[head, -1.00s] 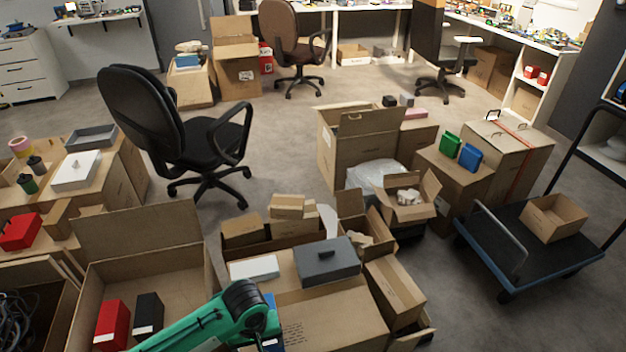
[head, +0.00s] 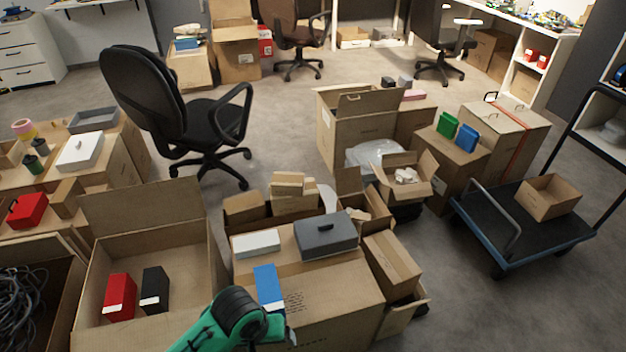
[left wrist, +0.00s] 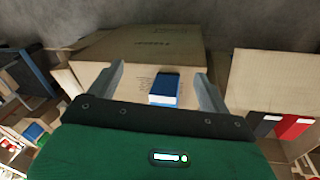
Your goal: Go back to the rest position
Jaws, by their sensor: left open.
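My left gripper (head: 284,332) is at the bottom of the head view, at the near edge of a large closed carton (head: 335,310). In the left wrist view its two fingers (left wrist: 160,76) are spread wide with nothing held between them. A blue box (head: 268,288) with a white end lies on the carton top. It also shows in the left wrist view (left wrist: 164,86), beyond and between the fingers, apart from them. My right gripper is in neither view.
An open carton (head: 140,215) with a red box (head: 120,297) and a black box (head: 155,289) stands left of my arm. A white box (head: 256,243) and a grey box (head: 325,237) sit on the closed carton.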

